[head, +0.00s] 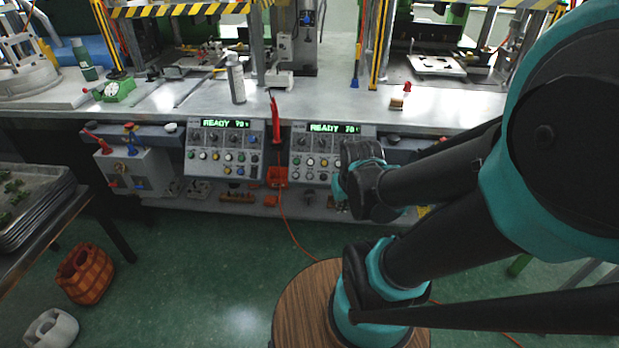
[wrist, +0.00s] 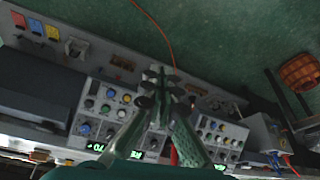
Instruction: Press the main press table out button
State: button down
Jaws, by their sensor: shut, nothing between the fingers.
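Two grey control panels with green "READY" displays are fixed to the bench front: a left panel (head: 208,169) and a right panel (head: 312,174). Each has rows of knobs and coloured buttons. Their labels are too small to read, so I cannot tell which button is the main press table out button. In the wrist view the picture is turned over, with the right panel (wrist: 82,108) at left and the left panel (wrist: 232,131) at right. My gripper (wrist: 161,76) is shut and empty, in front of the gap between them. My arm covers the right panel's right edge in the head view.
A red-handled tool (head: 275,122) hangs between the panels above a red holder (head: 277,177), with an orange hose (head: 285,222) below. A grey box with levers (head: 135,172) stands left. A woven basket (head: 85,273) is on the green floor. Open floor lies before the bench.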

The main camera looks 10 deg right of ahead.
aim_at(310, 174)
dwell(0.8)
jog(key=w+a+f+n+g+y, duration=0.1)
jog(key=w+a+f, duration=0.2)
jog(key=w, duration=0.8)
jog(key=w+a+f+n+g+y, duration=0.1)
jog(key=w+a+f+n, duration=0.1)
jog(key=w, duration=0.9)
jog(key=shift+a+f+n, duration=0.3)
jog(key=shift+a+f, duration=0.15)
jog(key=shift+a, duration=0.1)
jog(key=shift+w, duration=0.1)
jog(key=shift+w+d+f, duration=0.3)
jog(key=shift+w+f, duration=0.65)
jog(key=shift+w, duration=0.1)
jog(key=shift+w+d+f, duration=0.25)
jog(key=shift+w+f, duration=0.65)
jog(key=shift+w, duration=0.2)
jog(key=shift+w+d+f, duration=0.3)
jog(key=shift+w+f, duration=0.65)
jog(key=shift+w, duration=0.1)
jog(key=shift+w+f, duration=0.1)
jog(key=shift+w+d+f, duration=0.1)
jog(key=shift+w+f, duration=0.1)
